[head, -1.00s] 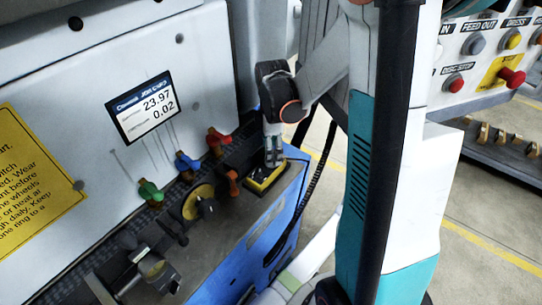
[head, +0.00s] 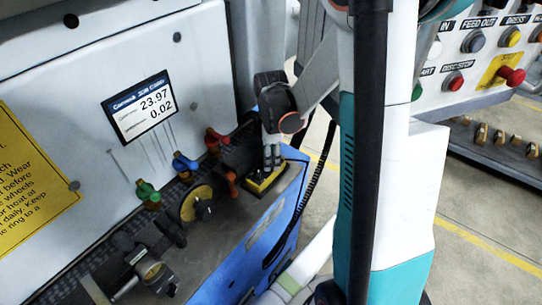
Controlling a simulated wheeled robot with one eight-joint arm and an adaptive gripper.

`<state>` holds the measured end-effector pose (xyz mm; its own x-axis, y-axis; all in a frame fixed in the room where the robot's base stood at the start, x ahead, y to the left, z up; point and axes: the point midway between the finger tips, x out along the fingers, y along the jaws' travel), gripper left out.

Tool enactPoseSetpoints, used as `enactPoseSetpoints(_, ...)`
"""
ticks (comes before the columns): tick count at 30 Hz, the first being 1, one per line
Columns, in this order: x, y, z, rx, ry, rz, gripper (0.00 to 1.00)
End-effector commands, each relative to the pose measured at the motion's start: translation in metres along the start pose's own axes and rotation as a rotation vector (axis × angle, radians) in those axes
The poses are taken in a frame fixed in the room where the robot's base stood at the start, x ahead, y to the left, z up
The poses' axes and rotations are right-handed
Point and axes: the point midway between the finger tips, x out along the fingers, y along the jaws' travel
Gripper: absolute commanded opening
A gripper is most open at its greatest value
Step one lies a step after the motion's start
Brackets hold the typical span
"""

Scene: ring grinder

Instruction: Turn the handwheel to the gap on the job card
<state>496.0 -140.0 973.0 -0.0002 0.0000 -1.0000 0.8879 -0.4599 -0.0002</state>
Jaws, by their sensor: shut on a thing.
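The exact contact is too small to see. A dial or readout device (head: 152,271) sits at the lower left; its reading is not legible.
Green (head: 147,193), blue (head: 184,163) and red (head: 215,139) handled pieces stand along the back of the bench. A smaller red lever (head: 232,183) is close left of my gripper. A button panel (head: 485,45) is at the upper right. Open floor lies right of the bench.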

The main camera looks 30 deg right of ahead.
Motion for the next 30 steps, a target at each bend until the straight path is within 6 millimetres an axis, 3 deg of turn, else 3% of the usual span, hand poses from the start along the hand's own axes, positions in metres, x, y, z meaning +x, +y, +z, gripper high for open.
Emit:
enactPoseSetpoints(11,0.0007,-0.0001,0.0,0.149,0.0,0.0,0.16)
enactPoseSetpoints(30,0.0006,0.0001,-0.0001,0.741,0.0,0.0,0.16)
